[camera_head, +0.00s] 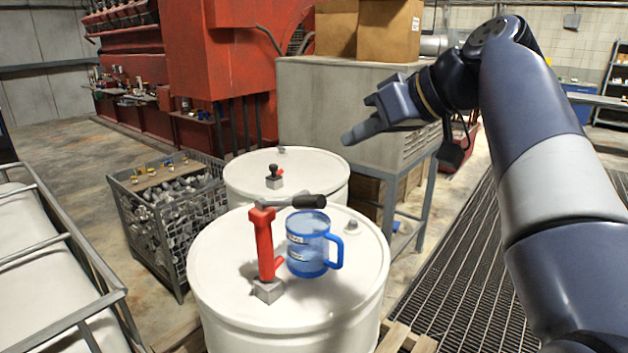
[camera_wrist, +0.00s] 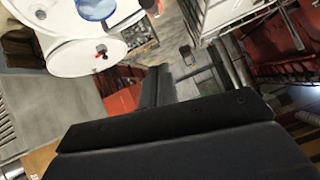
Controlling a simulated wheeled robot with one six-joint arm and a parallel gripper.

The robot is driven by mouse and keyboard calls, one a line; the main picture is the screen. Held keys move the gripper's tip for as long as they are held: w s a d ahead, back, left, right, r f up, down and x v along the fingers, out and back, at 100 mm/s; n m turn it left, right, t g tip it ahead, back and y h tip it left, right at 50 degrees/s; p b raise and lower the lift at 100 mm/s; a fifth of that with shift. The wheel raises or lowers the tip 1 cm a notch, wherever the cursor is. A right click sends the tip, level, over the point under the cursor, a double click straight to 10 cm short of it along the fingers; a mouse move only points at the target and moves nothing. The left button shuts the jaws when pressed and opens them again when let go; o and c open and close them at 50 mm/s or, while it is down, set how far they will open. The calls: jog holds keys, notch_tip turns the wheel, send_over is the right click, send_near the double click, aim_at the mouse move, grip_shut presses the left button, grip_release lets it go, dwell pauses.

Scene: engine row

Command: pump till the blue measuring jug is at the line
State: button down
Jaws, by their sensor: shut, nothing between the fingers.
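The blue measuring jug (camera_head: 308,250) stands upright on the near white drum, its handle to the right. It is see-through blue with white labels; its liquid level and line cannot be made out. A red hand pump (camera_head: 264,245) with a grey base and a black-gripped lever (camera_head: 308,201) stands on the same drum, left of the jug. The lever reaches right, over the jug's rim in the picture. My gripper (camera_head: 348,138) is shut and empty, in the air above and behind the drum. In the wrist view the jug (camera_wrist: 96,8) is cut off at the top.
The near white drum (camera_head: 225,290) stands in front of a second white drum (camera_head: 240,185) with a small black-knobbed fitting (camera_head: 274,177). A wire crate of metal parts (camera_head: 165,225) is to the left. A grey cabinet (camera_head: 310,110) carrying cardboard boxes (camera_head: 388,30) stands behind. Floor grating (camera_head: 470,280) lies right.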

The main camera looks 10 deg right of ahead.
jog(key=shift+a, duration=0.1)
jog(key=p, duration=0.3)
send_near(290, 202)
jog(key=w, duration=0.1)
jog(key=w+a, duration=0.1)
jog(key=w, duration=0.1)
jog(key=shift+w+a+r, duration=0.1)
jog(key=shift+w+a, duration=0.1)
jog(key=shift+a, duration=0.1)
jog(key=shift+s+f, duration=0.1)
jog(key=shift+f, duration=0.35)
jog(key=shift+s+f, duration=0.1)
jog(key=shift+f, duration=0.05)
jog(key=shift+d+f+b, duration=0.1)
jog(key=shift+f+b, duration=0.05)
jog(key=shift+b, duration=0.3)
jog(key=shift+f+b, duration=0.15)
jog(key=shift+b, duration=0.15)
jog(key=shift+s+d+f+t+b, duration=0.15)
jog(key=shift+t+b, duration=0.15)
jog(key=shift+b, duration=0.35)
